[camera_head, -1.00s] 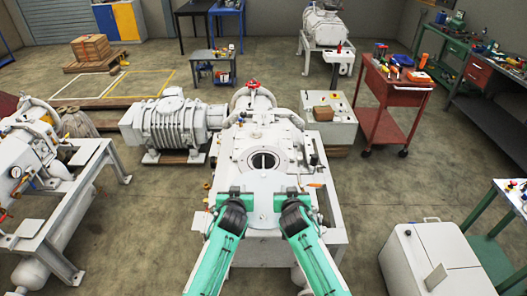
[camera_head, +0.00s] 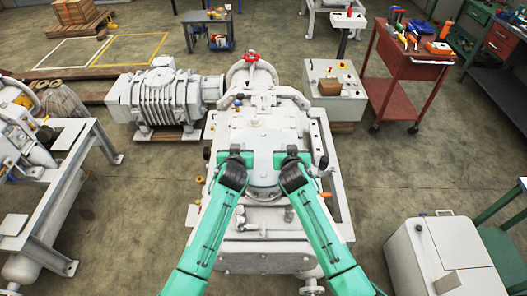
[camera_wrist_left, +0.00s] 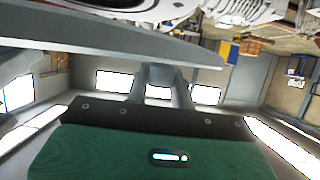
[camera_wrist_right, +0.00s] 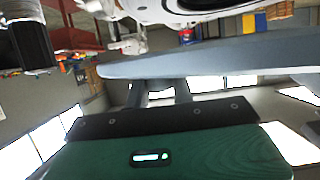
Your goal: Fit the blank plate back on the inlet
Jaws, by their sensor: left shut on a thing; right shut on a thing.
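The blank plate (camera_head: 265,172) is a round, flat, pale grey disc in the head view, lying over the inlet area of the white vacuum pump (camera_head: 262,240). The inlet opening is hidden. My left gripper (camera_head: 248,160) is shut on the plate's left side, and my right gripper (camera_head: 282,159) is shut on its right side. The plate's grey edge also crosses the left wrist view (camera_wrist_left: 120,38) and the right wrist view (camera_wrist_right: 215,55) in front of the fingers. I cannot tell whether the plate touches the inlet or hovers above it.
A red valve handle (camera_head: 251,57) stands at the pump's far end. A ribbed white blower (camera_head: 160,103) adjoins on the left. A grey box (camera_head: 330,92) and a red tool cart (camera_head: 405,60) stand at the right. A white cabinet (camera_head: 440,262) is at the front right.

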